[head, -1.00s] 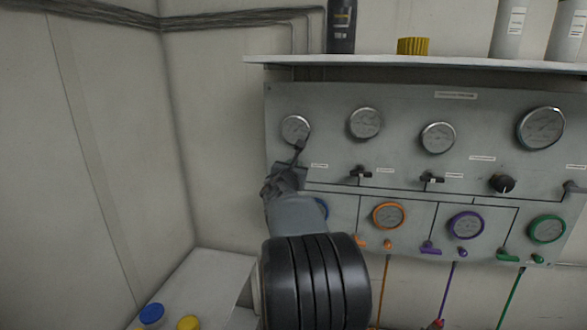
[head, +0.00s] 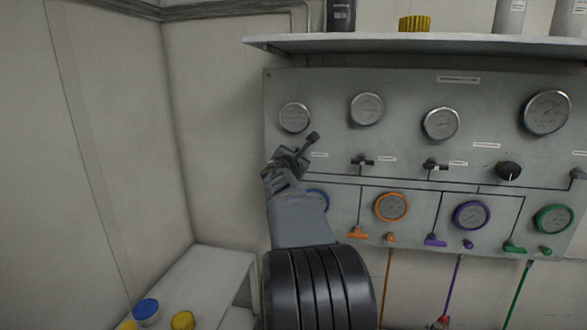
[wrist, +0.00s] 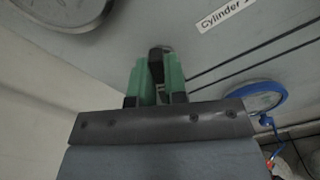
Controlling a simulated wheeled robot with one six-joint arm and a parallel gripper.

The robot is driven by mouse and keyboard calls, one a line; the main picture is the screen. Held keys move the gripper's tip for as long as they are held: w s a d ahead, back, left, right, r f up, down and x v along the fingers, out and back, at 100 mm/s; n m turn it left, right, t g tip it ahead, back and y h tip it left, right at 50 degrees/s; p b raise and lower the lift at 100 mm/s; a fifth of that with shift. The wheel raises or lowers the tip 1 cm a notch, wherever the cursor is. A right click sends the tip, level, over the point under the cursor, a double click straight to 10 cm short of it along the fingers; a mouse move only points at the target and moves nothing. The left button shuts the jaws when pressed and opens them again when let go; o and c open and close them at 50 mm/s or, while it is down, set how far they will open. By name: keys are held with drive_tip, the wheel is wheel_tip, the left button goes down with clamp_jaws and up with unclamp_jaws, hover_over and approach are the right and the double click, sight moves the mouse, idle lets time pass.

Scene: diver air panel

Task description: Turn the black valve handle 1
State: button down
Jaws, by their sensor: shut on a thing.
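The black valve handle 1 (head: 311,138) is at the left of the grey panel, below the leftmost gauge. In the head view its visible end points up and to the right. My gripper (head: 290,160) is at the handle and hides part of it and its pivot. In the wrist view the green fingers (wrist: 156,80) are on both sides of the black handle (wrist: 156,61), shut on it. A label reading "Cylinder" with a cut-off end is to the right of it.
Two other black valve handles (head: 362,161) (head: 435,166) and a black knob (head: 508,171) are farther right. A blue-ringed gauge (head: 319,199) is partly behind my arm. The shelf (head: 420,44) overhangs the panel. A white table (head: 205,280) with lidded containers stands lower left.

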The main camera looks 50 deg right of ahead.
drive_tip(key=shift+s+d+f+m+b, duration=0.1)
drive_tip(key=shift+f+m+b, duration=0.1)
drive_tip(key=shift+m+b, duration=1.7)
drive_tip(key=shift+s+f+m+b, duration=0.1)
drive_tip(key=shift+f+m+b, duration=0.05)
drive_tip(key=shift+m+b, duration=1.7)
drive_tip(key=shift+s+d+f+m+b, duration=0.1)
drive_tip(key=shift+f+m+b, duration=0.1)
drive_tip(key=shift+m+b, duration=1.7)
drive_tip(key=shift+m+p, duration=0.4)
drive_tip(key=shift+m, duration=0.15)
drive_tip(key=c, duration=1.1)
unclamp_jaws()
drive_tip(key=shift+c, duration=0.2)
drive_tip(key=shift+r, duration=0.1)
drive_tip(key=shift+a, duration=0.1)
drive_tip(key=b+v, duration=0.3)
drive_tip(key=v, duration=1)
drive_tip(key=shift+s+a+b, duration=0.2)
drive_tip(key=shift+a+b, duration=0.1)
drive_tip(key=shift+b, duration=0.05)
